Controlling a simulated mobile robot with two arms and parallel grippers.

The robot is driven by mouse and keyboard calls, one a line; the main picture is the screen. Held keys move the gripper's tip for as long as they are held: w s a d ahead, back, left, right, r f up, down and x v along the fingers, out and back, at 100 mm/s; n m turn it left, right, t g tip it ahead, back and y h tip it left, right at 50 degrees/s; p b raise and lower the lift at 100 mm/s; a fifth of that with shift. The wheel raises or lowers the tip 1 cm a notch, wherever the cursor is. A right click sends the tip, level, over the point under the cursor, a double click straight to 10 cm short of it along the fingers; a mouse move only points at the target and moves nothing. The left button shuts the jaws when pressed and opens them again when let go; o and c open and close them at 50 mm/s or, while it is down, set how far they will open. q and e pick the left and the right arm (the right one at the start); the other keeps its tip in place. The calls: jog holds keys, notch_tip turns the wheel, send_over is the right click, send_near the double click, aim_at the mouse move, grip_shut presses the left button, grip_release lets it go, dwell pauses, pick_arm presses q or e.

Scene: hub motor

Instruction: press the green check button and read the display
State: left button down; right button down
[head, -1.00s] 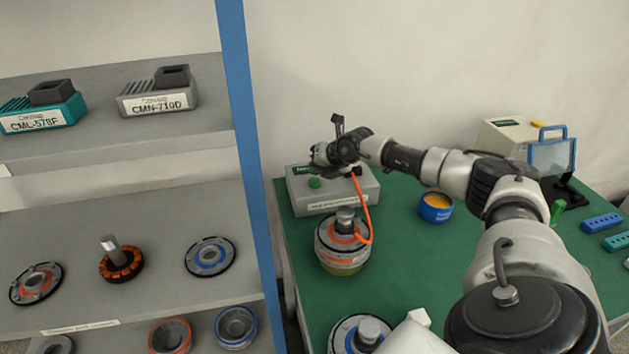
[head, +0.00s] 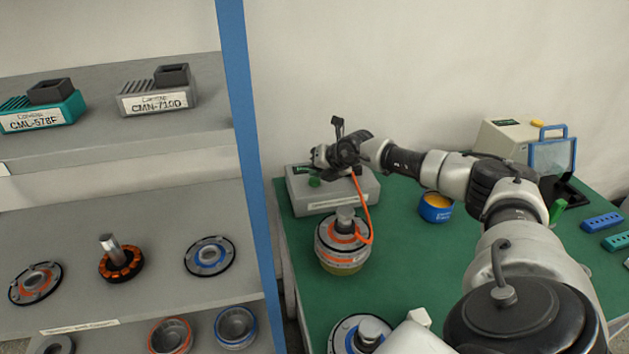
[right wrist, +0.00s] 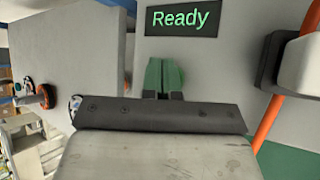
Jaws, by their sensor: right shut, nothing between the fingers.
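The grey tester box (head: 345,200) stands at the back left of the green table, with the green check button (head: 314,183) on its top. Its dark display (head: 303,170) is small in the head view; in the right wrist view the display (right wrist: 182,18) reads "Ready" in green. My right gripper (head: 319,164) is over the tester, close to the button. In the right wrist view its fingers (right wrist: 164,80) are shut side by side and empty, below the display. The button cannot be told apart from the green shape there, nor can contact. My left gripper is out of view.
A hub motor (head: 341,247) stands in front of the tester, and an orange cable (head: 365,205) runs up from it. A blue tin (head: 435,207) is to the right. The shelf's blue post (head: 249,160) is close on the left. Open green table lies right of the motor.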

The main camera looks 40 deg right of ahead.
jog(key=shift+f, duration=0.5)
dwell(0.7)
jog(key=shift+r, duration=0.1)
jog(key=shift+r+p, duration=0.7)
jog(key=shift+r, duration=0.15)
notch_tip(320, 180, up, 5)
jog(key=p, duration=0.4)
dwell(0.4)
jog(key=shift+f, duration=0.1)
dwell(0.5)
